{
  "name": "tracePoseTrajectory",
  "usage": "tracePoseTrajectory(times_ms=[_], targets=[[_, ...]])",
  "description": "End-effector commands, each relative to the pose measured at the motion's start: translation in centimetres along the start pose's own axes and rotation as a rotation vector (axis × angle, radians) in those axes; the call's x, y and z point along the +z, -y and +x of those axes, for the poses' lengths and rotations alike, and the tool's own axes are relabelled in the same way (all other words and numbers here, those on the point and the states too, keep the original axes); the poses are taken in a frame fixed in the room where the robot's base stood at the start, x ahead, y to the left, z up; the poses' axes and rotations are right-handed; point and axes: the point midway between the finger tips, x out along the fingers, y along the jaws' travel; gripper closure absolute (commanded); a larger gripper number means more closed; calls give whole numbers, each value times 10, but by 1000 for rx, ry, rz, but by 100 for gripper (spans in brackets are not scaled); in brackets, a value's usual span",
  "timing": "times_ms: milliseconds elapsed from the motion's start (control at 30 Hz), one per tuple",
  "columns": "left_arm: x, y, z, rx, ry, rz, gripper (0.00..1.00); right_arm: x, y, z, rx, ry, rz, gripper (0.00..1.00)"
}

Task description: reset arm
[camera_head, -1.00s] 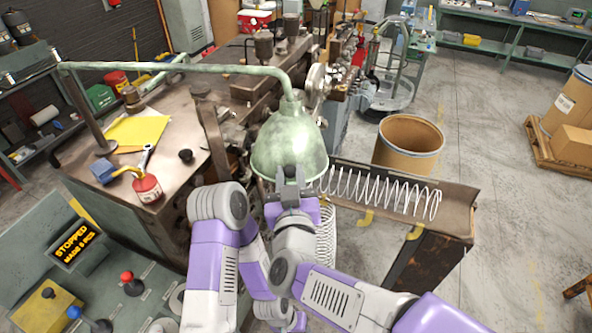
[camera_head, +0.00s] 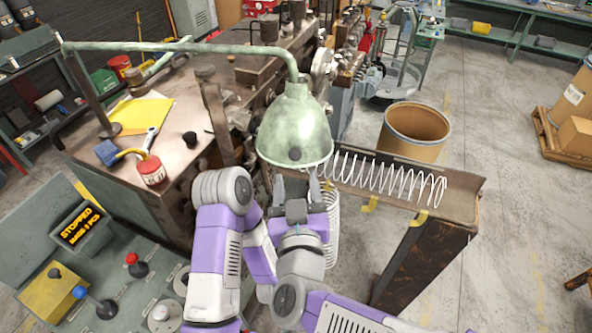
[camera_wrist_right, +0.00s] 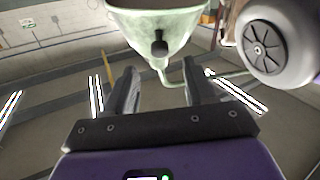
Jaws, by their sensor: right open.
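The green lamp shade (camera_head: 290,125) hangs on a long green arm (camera_head: 180,47), with a dark knob (camera_head: 295,154) on its front. My right gripper (camera_head: 293,188) is open and empty, just below the shade and apart from the knob. In the right wrist view, the open fingers (camera_wrist_right: 160,72) point up toward the shade (camera_wrist_right: 165,22) and its knob (camera_wrist_right: 158,44), with nothing between them. My left arm is folded beside the right one in the head view; its gripper cannot be made out.
A coiled spring (camera_head: 385,180) lies on the metal chute (camera_head: 455,190), in front of a brown drum (camera_head: 414,130). Another spring (camera_head: 331,225) hangs close beside my right gripper. The control panel (camera_head: 120,280) at lower left shows "STOPPED". Open floor lies to the right.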

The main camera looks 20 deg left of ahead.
Motion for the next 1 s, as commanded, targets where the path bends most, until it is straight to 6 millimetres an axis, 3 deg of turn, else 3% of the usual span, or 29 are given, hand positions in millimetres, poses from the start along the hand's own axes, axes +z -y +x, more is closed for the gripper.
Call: tracePoseTrajectory(times_ms=[167,667,767,833,1000], targets=[[0,0,1,0,0,0,57,0,0,-9,-1,0,0,45],[0,1,2,0,0,0,57,5,-1,-6,1,8,-1,45],[0,3,8,0,0,0,57,32,-8,6,7,49,-4,45],[-1,6,15,0,0,0,57,67,-18,19,11,105,-2,45],[-2,13,35,0,0,0,57,188,-54,46,19,317,40,45]])
